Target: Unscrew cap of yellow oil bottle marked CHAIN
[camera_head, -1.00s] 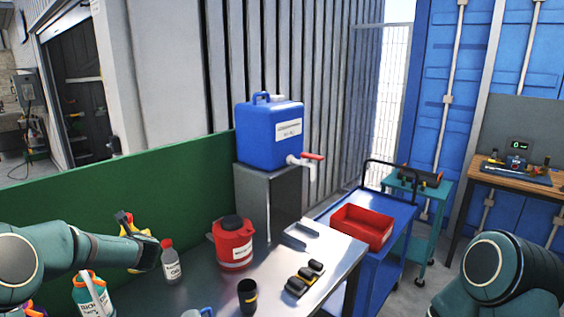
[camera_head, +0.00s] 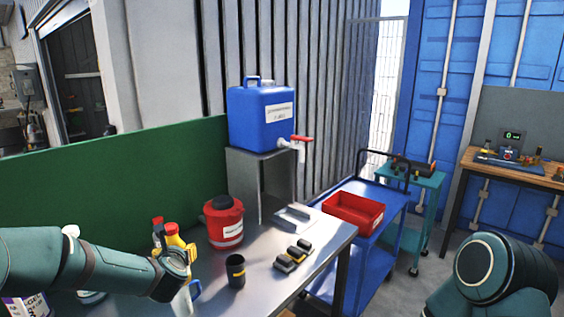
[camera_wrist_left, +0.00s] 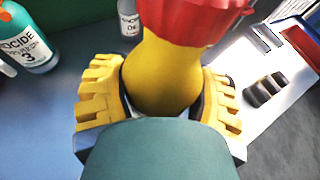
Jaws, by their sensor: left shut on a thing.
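A yellow bottle with a ribbed red cap fills the upper middle of the left wrist view; its yellow body (camera_wrist_left: 162,75) is between the fingers and its red cap (camera_wrist_left: 190,14) is at the top edge. My left gripper (camera_wrist_left: 162,95) is shut on the yellow body, below the cap. In the head view the left gripper (camera_head: 178,248) is over the table, and the yellow bottle (camera_head: 173,233) shows partly there. The CHAIN marking cannot be read. My right gripper is out of view; only part of the right arm shows.
The metal table (camera_head: 310,262) holds a red canister (camera_head: 224,226), a black cup (camera_head: 236,271) and black-yellow blocks (camera_head: 292,257). A green panel (camera_head: 110,190) runs behind. A blue cart (camera_head: 385,205) stands right.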

